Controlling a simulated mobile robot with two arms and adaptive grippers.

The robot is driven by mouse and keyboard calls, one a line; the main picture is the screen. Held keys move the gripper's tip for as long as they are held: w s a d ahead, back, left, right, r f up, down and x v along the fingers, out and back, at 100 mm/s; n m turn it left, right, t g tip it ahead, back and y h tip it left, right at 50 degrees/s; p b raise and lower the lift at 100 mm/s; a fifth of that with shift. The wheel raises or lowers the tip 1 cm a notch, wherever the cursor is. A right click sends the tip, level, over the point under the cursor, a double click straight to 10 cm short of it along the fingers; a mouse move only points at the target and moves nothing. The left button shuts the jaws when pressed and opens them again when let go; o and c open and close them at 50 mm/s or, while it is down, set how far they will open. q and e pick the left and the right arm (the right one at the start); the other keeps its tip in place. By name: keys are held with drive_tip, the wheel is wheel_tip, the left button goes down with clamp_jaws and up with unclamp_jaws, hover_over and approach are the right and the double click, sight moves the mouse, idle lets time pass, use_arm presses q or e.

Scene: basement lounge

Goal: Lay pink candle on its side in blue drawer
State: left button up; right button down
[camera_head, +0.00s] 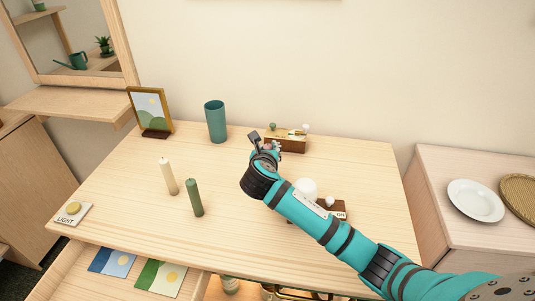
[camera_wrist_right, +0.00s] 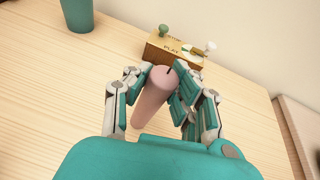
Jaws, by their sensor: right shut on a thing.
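In the head view the fingers mostly hide the candle. An open pale wooden drawer (camera_head: 67,273) is at the lower left, below the table top. In it lie a blue picture card (camera_head: 118,263) and a green picture card (camera_head: 160,278). No blue drawer body shows. My left gripper is not in view.
A cream candle (camera_head: 168,176) and green candle (camera_head: 195,197) stand on the table (camera_head: 120,205). A teal cup (camera_head: 216,122), picture frame (camera_head: 151,112), and STOP/PLAY box (camera_head: 291,146) are at the back. A LIGHT button (camera_head: 73,208) is front left.

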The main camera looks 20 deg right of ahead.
drive_tip(key=shift+f, duration=0.95)
drive_tip(key=c, duration=1.1)
unclamp_jaws()
drive_tip(key=shift+c, duration=0.2)
drive_tip(key=v, duration=1.2)
drive_tip(key=shift+a, duration=0.1)
